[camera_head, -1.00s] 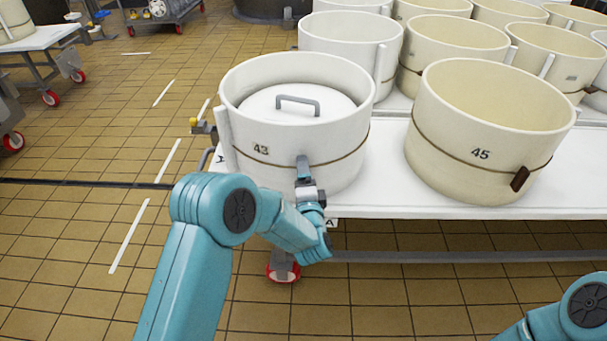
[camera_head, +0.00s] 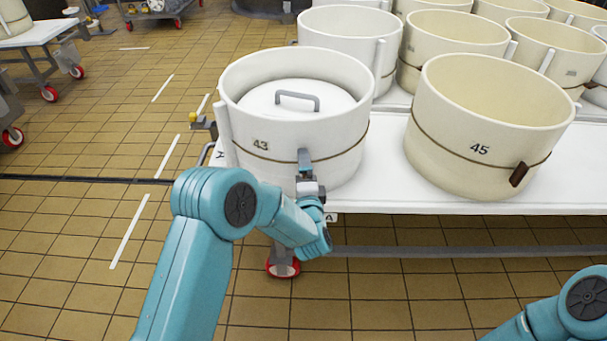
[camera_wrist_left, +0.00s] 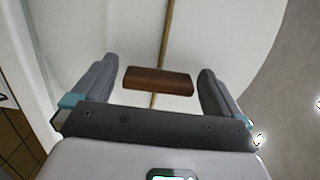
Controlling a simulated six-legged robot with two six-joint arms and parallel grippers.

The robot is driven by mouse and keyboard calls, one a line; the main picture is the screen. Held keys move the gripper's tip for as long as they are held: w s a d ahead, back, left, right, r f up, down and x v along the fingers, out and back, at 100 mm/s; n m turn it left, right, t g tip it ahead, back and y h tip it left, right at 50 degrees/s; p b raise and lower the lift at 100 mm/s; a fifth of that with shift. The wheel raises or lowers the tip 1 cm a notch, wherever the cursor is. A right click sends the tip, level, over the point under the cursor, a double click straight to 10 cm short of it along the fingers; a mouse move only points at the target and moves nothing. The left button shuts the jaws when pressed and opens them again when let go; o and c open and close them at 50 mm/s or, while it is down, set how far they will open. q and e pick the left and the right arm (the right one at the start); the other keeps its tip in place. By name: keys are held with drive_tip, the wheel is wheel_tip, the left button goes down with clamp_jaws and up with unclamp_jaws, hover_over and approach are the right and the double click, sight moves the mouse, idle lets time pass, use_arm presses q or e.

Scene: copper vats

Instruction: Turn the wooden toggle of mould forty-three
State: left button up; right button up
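Mould 43 (camera_head: 258,130) is a cream round tub with a lid and grey handle inside, at the front left of the white table. Its wooden toggle (camera_wrist_left: 158,80) shows in the left wrist view as a brown block on the cord (camera_wrist_left: 166,40) around the mould. My left gripper (camera_wrist_left: 158,82) is open, with one finger on each side of the toggle and gaps visible at both ends. In the head view my left gripper (camera_head: 304,162) is at the mould's front and hides the toggle. Only part of my right arm shows at the lower right; its gripper is out of view.
Mould 45 (camera_head: 465,130) stands to the right, open and empty, with its own brown toggle (camera_head: 519,174). More moulds stand behind on the white table (camera_head: 385,190). The tiled floor at left is mostly clear.

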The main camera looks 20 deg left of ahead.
use_arm(q)
drive_tip(key=p+v, duration=0.1)
drive_tip(key=v, duration=1.5)
drive_tip(key=shift+s+d, duration=0.1)
drive_tip(key=shift+d, duration=0.05)
